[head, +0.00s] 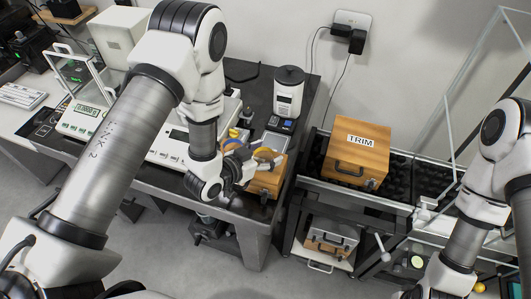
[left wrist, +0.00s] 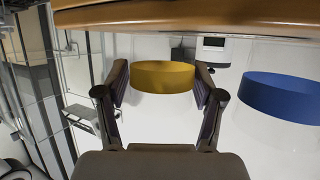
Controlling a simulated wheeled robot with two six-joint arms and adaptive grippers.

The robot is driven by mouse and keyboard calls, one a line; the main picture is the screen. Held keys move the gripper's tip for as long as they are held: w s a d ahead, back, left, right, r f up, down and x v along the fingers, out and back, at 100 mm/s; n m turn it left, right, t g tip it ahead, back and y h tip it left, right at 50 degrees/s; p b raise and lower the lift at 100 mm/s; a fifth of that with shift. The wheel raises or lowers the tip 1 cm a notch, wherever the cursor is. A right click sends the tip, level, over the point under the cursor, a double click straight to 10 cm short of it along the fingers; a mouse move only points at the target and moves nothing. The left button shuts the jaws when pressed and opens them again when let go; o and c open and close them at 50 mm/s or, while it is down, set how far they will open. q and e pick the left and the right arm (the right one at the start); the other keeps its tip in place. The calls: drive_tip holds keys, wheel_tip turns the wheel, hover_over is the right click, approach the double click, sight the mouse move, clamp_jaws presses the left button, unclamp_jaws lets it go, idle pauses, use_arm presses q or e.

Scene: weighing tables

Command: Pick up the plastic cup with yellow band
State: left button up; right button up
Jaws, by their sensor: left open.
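The yellow band (left wrist: 163,77) of a cup shows in the left wrist view, between the two fingers of my left gripper (left wrist: 161,84). The clear wall of the cup is hard to make out. The fingers are open, one on each side of the band, and I cannot tell whether either touches it. In the head view my left gripper (head: 243,168) is at the wooden box on the dark table, and hides much of what is there. A blue band (left wrist: 280,97) of another cup stands to the right in the left wrist view. My right gripper is not in view.
A wooden surface (left wrist: 190,14) spans the top of the left wrist view. In the head view, a white container (head: 288,92) stands behind the wooden box (head: 266,181). A wooden TRIM case (head: 357,152) sits on the right table. A balance (head: 85,118) stands at left.

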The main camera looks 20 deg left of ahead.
use_arm(q)
drive_tip(key=shift+s+a, duration=0.15)
drive_tip(key=shift+a, duration=0.05)
drive_tip(key=shift+c, duration=1)
drive_tip(key=shift+s, duration=0.1)
drive_tip(key=c, duration=0.4)
drive_tip(key=shift+c, duration=0.2)
drive_tip(key=shift+r, duration=0.15)
